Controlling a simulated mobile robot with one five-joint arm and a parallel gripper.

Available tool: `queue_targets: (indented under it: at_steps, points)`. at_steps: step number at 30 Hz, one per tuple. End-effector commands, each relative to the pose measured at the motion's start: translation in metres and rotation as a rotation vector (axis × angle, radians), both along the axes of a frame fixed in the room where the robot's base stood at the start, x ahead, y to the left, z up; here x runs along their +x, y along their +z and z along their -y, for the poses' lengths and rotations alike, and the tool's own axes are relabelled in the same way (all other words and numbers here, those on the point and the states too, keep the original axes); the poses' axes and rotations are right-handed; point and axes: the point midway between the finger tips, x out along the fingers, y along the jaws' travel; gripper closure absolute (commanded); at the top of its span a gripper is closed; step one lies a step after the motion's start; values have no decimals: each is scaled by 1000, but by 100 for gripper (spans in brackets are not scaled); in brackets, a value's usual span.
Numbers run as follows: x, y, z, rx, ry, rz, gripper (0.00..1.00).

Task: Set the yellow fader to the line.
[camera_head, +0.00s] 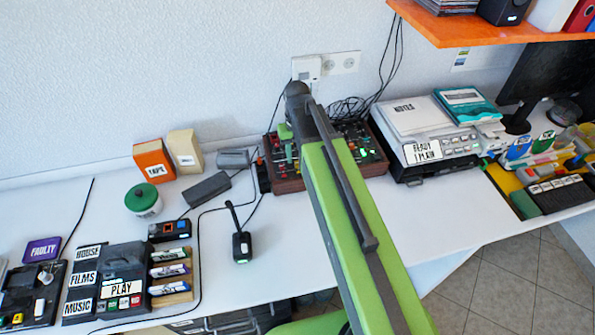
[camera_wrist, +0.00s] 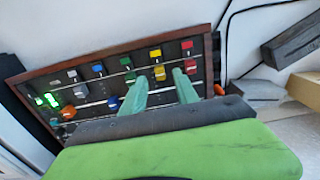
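The fader panel, a dark board in a wooden frame (camera_wrist: 120,49), fills the upper left of the wrist view. The yellow fader (camera_wrist: 160,73) is a yellow block on it, with another yellow piece (camera_wrist: 155,53) just above. A thin pale line (camera_wrist: 97,103) runs across the panel; the gripper partly hides it. My gripper (camera_wrist: 160,79) is open, its two teal fingers apart, one on each side below the yellow fader. I cannot tell whether they touch the panel. In the head view my arm hides much of the mixer box (camera_head: 289,185).
Red (camera_wrist: 190,66) and green (camera_wrist: 130,77) faders sit close on either side of the yellow one. Dark cables and a dark block (camera_wrist: 290,45) lie right of the panel. A printer-like device (camera_head: 430,140) stands right of the mixer in the head view.

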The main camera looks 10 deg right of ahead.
Motion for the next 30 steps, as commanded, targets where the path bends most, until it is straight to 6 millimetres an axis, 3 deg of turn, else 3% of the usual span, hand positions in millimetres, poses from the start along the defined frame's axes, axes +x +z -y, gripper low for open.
queue_targets:
  at_steps: [1, 3, 13, 22, 30]
  points:
    - [0, -19, 0, 0, 0, 0, 64]
    - [0, -27, 0, 0, 0, 0, 64]
    - [0, -29, -1, 0, 1, 0, 64]
    - [0, -29, -1, 0, 2, 0, 100]
    - [0, -29, -1, 0, 2, 0, 100]
